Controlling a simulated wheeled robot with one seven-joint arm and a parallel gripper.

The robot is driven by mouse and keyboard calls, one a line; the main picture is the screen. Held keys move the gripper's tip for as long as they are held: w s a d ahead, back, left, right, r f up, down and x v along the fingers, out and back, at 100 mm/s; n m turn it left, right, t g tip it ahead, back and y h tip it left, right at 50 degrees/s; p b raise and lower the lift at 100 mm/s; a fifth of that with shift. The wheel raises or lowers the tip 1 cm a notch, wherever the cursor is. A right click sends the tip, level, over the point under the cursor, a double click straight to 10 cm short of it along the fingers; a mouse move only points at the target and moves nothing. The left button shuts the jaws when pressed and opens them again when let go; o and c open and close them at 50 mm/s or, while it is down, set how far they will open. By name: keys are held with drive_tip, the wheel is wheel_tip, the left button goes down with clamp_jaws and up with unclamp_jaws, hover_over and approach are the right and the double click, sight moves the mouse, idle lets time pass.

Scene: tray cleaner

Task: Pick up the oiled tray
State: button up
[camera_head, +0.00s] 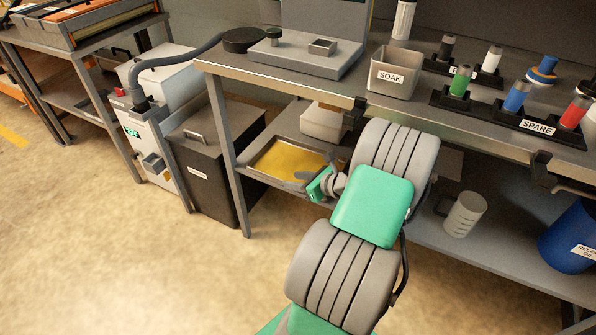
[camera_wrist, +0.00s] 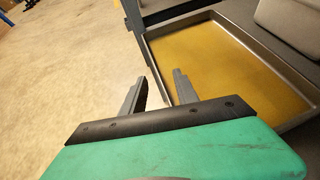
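The oiled tray (camera_head: 290,160) is a shallow grey metal tray with yellow-brown oil across its bottom. It lies on the lower shelf of the workbench, near the shelf's left end. The tray also fills the upper right of the wrist view (camera_wrist: 222,60). My gripper (camera_head: 312,178) is at the tray's front right in the head view, partly hidden by my own arm.
The bench top (camera_head: 350,95) overhangs the shelf. A bench leg (camera_head: 230,150) stands left of the tray. A light container (camera_head: 325,120) sits behind the tray. A dark bin (camera_head: 215,160) stands left of the bench. A jug (camera_head: 464,214) is on the shelf at right. The front floor is clear.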

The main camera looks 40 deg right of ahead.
sight(282, 181)
drive_tip(key=b+x, duration=0.1)
drive_tip(key=x, duration=0.1)
drive_tip(key=b+x, duration=0.1)
drive_tip(key=x, duration=0.1)
drive_tip(key=b+x, duration=0.1)
drive_tip(key=x, duration=0.1)
drive_tip(key=shift+a+r, duration=0.15)
drive_tip(key=shift+a, duration=0.25)
clamp_jaws()
drive_tip(key=shift+r, duration=0.1)
idle(0.8)
